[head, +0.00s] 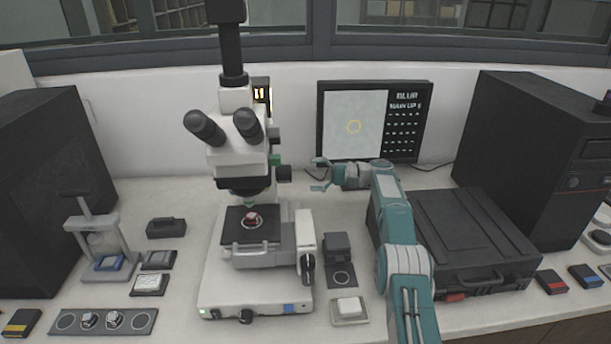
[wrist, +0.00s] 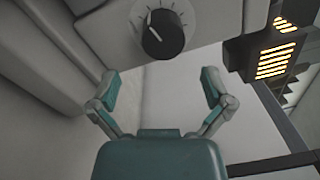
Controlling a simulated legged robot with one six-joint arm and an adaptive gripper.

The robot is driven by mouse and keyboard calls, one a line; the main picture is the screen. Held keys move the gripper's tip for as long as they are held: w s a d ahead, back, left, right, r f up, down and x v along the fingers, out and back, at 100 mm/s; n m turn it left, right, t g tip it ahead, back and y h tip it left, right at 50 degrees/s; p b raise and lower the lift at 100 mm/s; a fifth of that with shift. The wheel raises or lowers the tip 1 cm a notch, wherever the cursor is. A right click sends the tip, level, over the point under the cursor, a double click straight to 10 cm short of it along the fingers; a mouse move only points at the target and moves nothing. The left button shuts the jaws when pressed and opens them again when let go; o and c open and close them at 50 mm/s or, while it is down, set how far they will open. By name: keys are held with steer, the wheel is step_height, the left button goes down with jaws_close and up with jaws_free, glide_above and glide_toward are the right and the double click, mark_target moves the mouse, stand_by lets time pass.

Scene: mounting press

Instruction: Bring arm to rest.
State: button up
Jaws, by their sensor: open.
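My gripper (head: 322,175) is open and empty in the head view, raised in front of the monitor's lower left corner and to the right of the microscope (head: 237,140). My teal and white arm rises from the bottom edge and bends left at the top. In the wrist view the two fingers of my gripper (wrist: 163,88) are spread wide with nothing between them. A black knob (wrist: 160,34) on a pale housing shows just beyond the fingertips; I cannot tell whether they touch it.
A monitor (head: 370,120) stands behind my gripper. A black case (head: 475,240) lies right of my arm. The mounting press (head: 98,240) stands at left. A lit orange panel (wrist: 278,55) is at the wrist view's upper right. Some bench between press and microscope is clear.

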steer(key=shift+a, duration=0.2)
steer(key=shift+a+r, duration=0.1)
